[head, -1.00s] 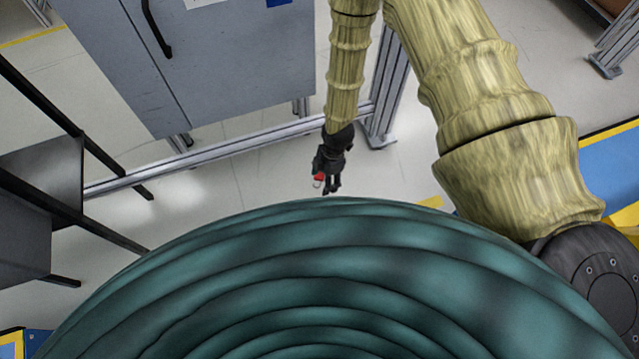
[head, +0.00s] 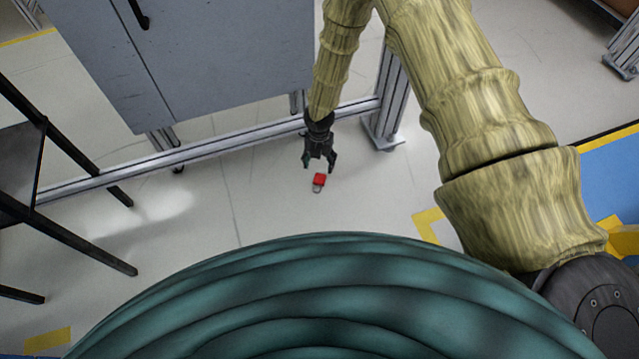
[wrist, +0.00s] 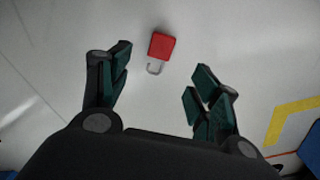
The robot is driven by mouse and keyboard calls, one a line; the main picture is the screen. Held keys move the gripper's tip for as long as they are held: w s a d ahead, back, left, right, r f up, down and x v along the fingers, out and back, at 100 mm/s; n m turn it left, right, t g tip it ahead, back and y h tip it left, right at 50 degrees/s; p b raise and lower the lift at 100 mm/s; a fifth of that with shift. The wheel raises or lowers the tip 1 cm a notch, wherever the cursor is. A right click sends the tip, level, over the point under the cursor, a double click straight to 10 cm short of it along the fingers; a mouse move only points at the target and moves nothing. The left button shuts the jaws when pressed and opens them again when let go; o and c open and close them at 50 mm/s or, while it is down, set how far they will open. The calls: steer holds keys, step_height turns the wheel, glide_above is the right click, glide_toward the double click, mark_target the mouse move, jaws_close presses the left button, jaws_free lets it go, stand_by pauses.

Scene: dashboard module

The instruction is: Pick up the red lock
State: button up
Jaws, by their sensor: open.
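A small red lock (head: 319,180) with a grey metal shackle is on the pale floor, near the picture's centre in the head view. It also shows in the wrist view (wrist: 162,46), above the gap between my fingers, with its shackle toward them. My gripper (head: 319,168) is open and empty, just above the lock in the head picture. In the wrist view my gripper's two dark green finger pads (wrist: 158,82) are spread wide with bare floor between them. The lock is apart from both fingers; the exact height between them is hard to tell.
A grey cabinet (head: 200,60) stands on an aluminium frame (head: 210,150) behind my gripper. A dark table frame (head: 65,170) is at the left. Yellow tape (head: 428,226) marks the floor at the right. The floor around the lock is clear.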

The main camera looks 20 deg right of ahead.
steer(key=b, duration=0.2)
glide_above(320, 179)
step_height(320, 179, down, 6)
steer(key=shift+a+r, duration=0.15)
steer(key=shift+r, duration=0.1)
steer(key=shift+w+f+b, duration=0.1)
steer(key=shift+f+b, duration=1.8)
steer(key=shift+f, duration=0.65)
steer(key=shift+r, duration=0.1)
steer(key=c, duration=1.2)
steer(key=shift+r+p, duration=0.4)
steer(key=shift+r, duration=0.05)
step_height(320, 179, up, 3)
steer(key=shift+f+p, duration=0.1)
steer(key=shift+p, duration=0.9)
steer(key=s+p, duration=0.2)
steer(key=s, duration=0.3)
steer(key=s+r+p, duration=0.1)
steer(key=s+p, duration=0.1)
steer(key=s, duration=0.3)
steer(key=s+d+p, duration=0.1)
steer(key=s+p, duration=0.1)
steer(key=s, duration=0.4)
steer(key=shift+r, duration=0.15)
